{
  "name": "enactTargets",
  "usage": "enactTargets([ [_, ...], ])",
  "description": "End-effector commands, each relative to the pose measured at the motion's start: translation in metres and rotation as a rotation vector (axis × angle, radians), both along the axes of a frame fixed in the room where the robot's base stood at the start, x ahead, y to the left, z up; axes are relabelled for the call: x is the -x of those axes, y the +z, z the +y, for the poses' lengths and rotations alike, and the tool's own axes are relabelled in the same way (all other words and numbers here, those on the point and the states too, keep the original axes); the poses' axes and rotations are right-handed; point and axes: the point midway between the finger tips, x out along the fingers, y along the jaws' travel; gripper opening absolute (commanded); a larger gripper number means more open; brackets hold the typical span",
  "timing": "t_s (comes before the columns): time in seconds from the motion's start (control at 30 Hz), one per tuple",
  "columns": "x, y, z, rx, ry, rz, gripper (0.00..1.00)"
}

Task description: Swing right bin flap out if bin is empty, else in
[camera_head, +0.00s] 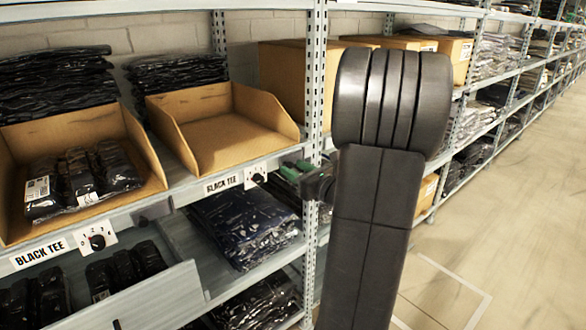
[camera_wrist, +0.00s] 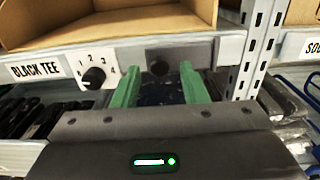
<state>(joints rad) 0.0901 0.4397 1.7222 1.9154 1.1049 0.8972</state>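The right bin (camera_head: 225,128) is an open cardboard bin on the shelf in the head view, and its visible floor is bare. In the head view my gripper (camera_head: 298,168) is partly hidden by my arm.
The left bin (camera_head: 140,150) holds several bagged black garments. A perforated steel upright (camera_head: 314,85) stands close right of my gripper. Bagged dark clothes (camera_head: 243,225) lie on the shelf below. The aisle floor (camera_head: 510,200) at right is clear.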

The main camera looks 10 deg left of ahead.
Motion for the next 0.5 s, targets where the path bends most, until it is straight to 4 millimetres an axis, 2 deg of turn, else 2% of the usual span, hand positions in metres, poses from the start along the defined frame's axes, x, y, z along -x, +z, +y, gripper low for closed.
enactTargets([
  [0.2,-0.0092,0.0003,0.0123,-0.001,0.0,-0.001,0.39],
  [0.47,-0.0099,0.0001,0.013,0.0,-0.001,0.0,0.39],
  [0.5,-0.0099,0.0001,0.013,0.0,-0.001,0.0,0.34],
])
